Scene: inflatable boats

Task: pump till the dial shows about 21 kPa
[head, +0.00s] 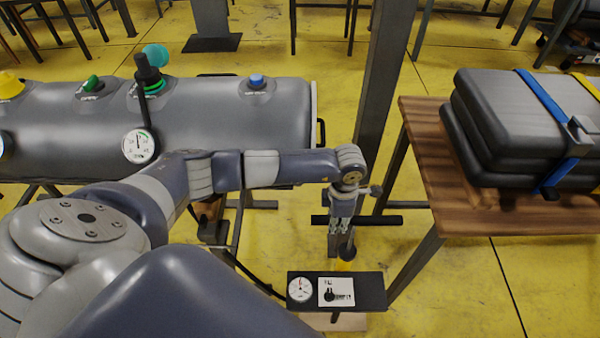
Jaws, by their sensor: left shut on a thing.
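The fingers hide most of the lever's upper part. The panel (372,286) carries a small white dial (301,289) with a red mark and a white label card (336,292). A larger round gauge (140,146) with a green sector is fixed by a black hose to the grey inflatable tube (215,120). Its needle points roughly upward; the numbers on both dials are too small to read. My right gripper is out of view.
A wooden table (430,150) at the right bears folded dark boats (520,115) with blue and yellow straps. A grey post (384,90) stands between tube and table. The tube has yellow, green and blue valve caps. Yellow floor is free in front of the table.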

